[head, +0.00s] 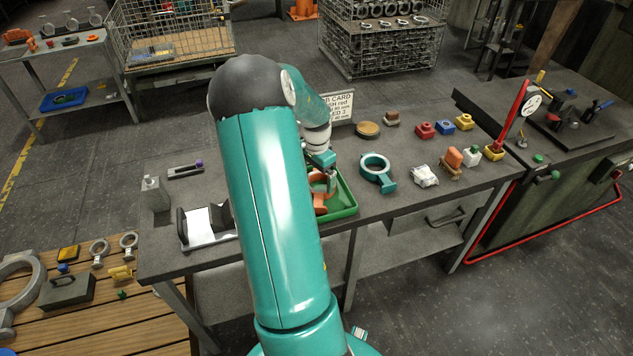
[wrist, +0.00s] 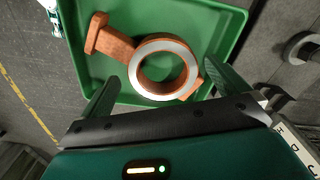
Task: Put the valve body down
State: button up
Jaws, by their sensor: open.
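The valve body, an orange casting with a bright machined ring and a flanged stem, lies in the green tray (head: 346,207) on the bench. It shows partly in the head view (head: 320,208) and whole in the wrist view (wrist: 120,45), where the tray (wrist: 215,20) surrounds it. My gripper (head: 321,172) is just above it, pointing down into the tray. In the wrist view my gripper (wrist: 166,92) has its two fingers wide apart, on either side of the ring, with no visible grip on it. My arm hides part of the tray in the head view.
A job card (head: 338,107) stands behind. Coloured blocks (head: 425,131) sit at the back right.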

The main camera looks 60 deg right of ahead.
notch_tip(320, 180, up, 9)
jog(key=shift+f, duration=0.1)
jog(key=w+a+r+n+t, duration=0.1)
jog(key=w+a+r+n, duration=0.25)
jog(key=a, duration=0.45)
jog(key=w+a+r+n+t, duration=0.1)
jog(key=w+a+r+n, duration=0.25)
jog(key=a, duration=0.45)
jog(key=w+a+r+n+t, duration=0.1)
jog(key=w+a+r+n, duration=0.1)
jog(key=w+a+r, duration=0.45)
jog(key=s+a+r+n+t, duration=0.1)
jog(key=s+a+n, duration=0.2)
jog(key=a, duration=0.6)
jog(key=s+a+r+n, duration=0.1)
jog(key=s+a+n, duration=0.3)
jog(key=a, duration=0.5)
jog(key=s+a+n+t, duration=0.1)
jog(key=s+a+n, duration=0.3)
jog(key=a, duration=0.5)
jog(key=shift+a+r+n+t, duration=0.3)
jog(key=shift+a+r+n, duration=0.1)
jog(key=shift+n, duration=0.8)
